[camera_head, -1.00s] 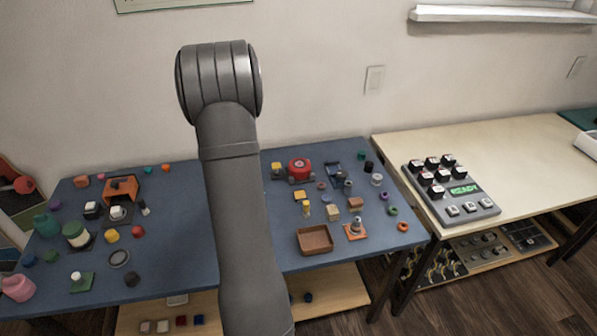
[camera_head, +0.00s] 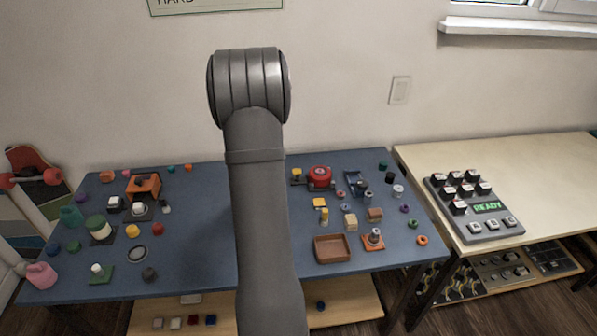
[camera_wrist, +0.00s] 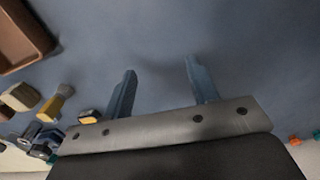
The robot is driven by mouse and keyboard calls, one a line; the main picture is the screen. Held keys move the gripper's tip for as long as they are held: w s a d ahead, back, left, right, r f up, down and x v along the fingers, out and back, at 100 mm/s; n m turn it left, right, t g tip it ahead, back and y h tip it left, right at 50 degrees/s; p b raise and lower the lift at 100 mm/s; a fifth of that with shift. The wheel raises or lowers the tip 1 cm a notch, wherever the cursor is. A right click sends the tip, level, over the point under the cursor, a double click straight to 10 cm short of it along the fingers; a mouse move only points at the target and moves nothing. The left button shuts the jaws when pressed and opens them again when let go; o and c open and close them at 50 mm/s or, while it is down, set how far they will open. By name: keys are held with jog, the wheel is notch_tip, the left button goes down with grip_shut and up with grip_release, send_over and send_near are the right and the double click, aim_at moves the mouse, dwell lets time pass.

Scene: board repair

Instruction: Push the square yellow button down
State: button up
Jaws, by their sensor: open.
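A square yellow button (camera_head: 320,202) lies on the right half of the blue table, behind a small yellow cylinder (camera_head: 324,213). In the wrist view the yellow button (camera_wrist: 88,115) shows its yellow top on a dark base, left of my fingers and partly cut off by the gripper body. My gripper (camera_wrist: 160,68) is open, with its two blue-grey fingers apart and nothing between them. The bare blue tabletop shows between and beyond them. In the head view my arm hides the gripper and the middle of the table.
A brown tray (camera_head: 345,240), a wooden block (camera_head: 350,222) and an orange-based post (camera_head: 373,240) stand near the button. A red round part (camera_head: 319,177) and another yellow block (camera_head: 297,173) lie behind it. A keypad device (camera_head: 475,205) sits on the pale table at right.

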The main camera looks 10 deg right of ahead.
dwell(0.3)
jog(key=c, duration=0.3)
jog(key=shift+w+d, duration=0.1)
jog(key=shift+w, duration=0.2)
jog(key=c, duration=0.4)
jog(key=w+d+r+n, duration=0.1)
jog(key=w, duration=0.3)
jog(key=w+d+r+n, duration=0.1)
jog(key=w+d+n, duration=0.1)
jog(key=w, duration=0.2)
jog(key=w+d+r+n, duration=0.1)
jog(key=w, duration=0.4)
jog(key=shift+d+r+n, duration=0.15)
jog(key=shift+d+n, duration=0.1)
jog(key=shift+n, duration=0.05)
grip_shut()
jog(key=n, duration=0.5)
send_near(297, 171)
jog(key=a, duration=0.1)
jog(key=shift+w+d+r+g+h, duration=0.15)
jog(key=shift+w+r+g+h, duration=0.15)
jog(key=shift+w+g+h, duration=0.1)
jog(key=shift+f, duration=0.15)
jog(key=shift+s+d+f, duration=0.15)
jog(key=shift+f, duration=1.55)
jog(key=shift+s+d+f, duration=0.1)
jog(key=shift+f, duration=1.55)
